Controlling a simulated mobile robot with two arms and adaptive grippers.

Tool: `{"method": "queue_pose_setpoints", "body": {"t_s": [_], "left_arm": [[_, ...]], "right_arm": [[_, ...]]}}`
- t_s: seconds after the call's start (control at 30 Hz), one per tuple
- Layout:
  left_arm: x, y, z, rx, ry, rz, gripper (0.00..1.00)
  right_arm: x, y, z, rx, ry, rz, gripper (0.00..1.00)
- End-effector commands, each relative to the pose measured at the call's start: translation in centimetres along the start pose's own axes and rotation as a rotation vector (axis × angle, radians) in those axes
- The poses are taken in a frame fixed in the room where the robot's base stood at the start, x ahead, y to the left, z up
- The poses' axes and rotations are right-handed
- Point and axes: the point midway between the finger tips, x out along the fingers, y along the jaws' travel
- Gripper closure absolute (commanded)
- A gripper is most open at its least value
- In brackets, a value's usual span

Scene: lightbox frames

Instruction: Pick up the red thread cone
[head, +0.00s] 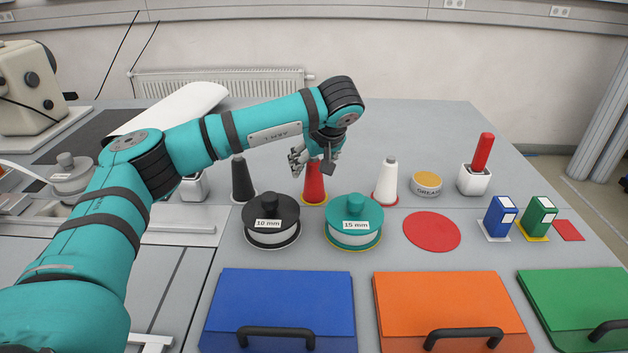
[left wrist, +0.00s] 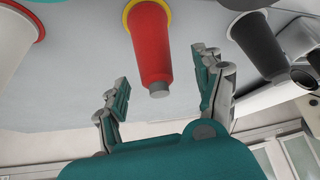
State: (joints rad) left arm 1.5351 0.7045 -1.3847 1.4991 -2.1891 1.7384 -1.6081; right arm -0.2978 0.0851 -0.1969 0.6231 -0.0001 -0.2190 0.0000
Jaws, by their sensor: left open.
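The red thread cone (head: 314,188) stands upright on a yellow-edged base on the table, between a black cone (head: 242,180) and a white cone (head: 387,181). The fingers look apart from the cone on both sides. My right gripper is not in view.
A black 10 mm reel (head: 271,238) and a teal 15 mm reel (head: 354,238) stand in front of the cone. A grease tin (head: 426,186) and a white holder with a red stick (head: 474,181) are to the right.

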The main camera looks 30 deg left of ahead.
Motion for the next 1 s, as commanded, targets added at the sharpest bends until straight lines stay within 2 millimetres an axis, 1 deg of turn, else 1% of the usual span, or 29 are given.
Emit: {"method": "queue_pose_setpoints", "body": {"t_s": [0.13, 0.2, 0.3, 0.4, 0.5, 0.67, 0.7, 1.0], "left_arm": [[1.2, 0.0, 0.1, 0.000, -0.002, -0.003, 0.31], [2.3, 0.1, 0.2, 0.000, -0.003, -0.004, 0.31], [3.9, 0.2, 0.4, -0.001, -0.003, -0.004, 0.31], [4.9, 0.2, 0.3, -0.002, -0.001, -0.003, 0.31], [5.3, 0.3, 0.4, -0.001, 0.000, 0.000, 0.31], [5.3, 0.3, 0.4, 0.000, 0.000, 0.000, 0.31], [5.3, 0.3, 0.4, 0.000, 0.000, 0.000, 0.32], [5.3, 0.3, 0.4, -0.001, 0.000, 0.000, 0.71]], "right_arm": [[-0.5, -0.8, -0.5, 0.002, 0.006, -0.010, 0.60], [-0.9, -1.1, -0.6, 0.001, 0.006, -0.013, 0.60], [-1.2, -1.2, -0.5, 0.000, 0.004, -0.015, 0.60], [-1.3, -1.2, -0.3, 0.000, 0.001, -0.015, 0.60], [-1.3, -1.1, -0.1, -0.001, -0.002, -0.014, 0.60], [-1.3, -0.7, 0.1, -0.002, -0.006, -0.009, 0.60], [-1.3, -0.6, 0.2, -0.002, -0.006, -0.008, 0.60], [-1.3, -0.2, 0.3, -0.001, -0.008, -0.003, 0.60]]}}
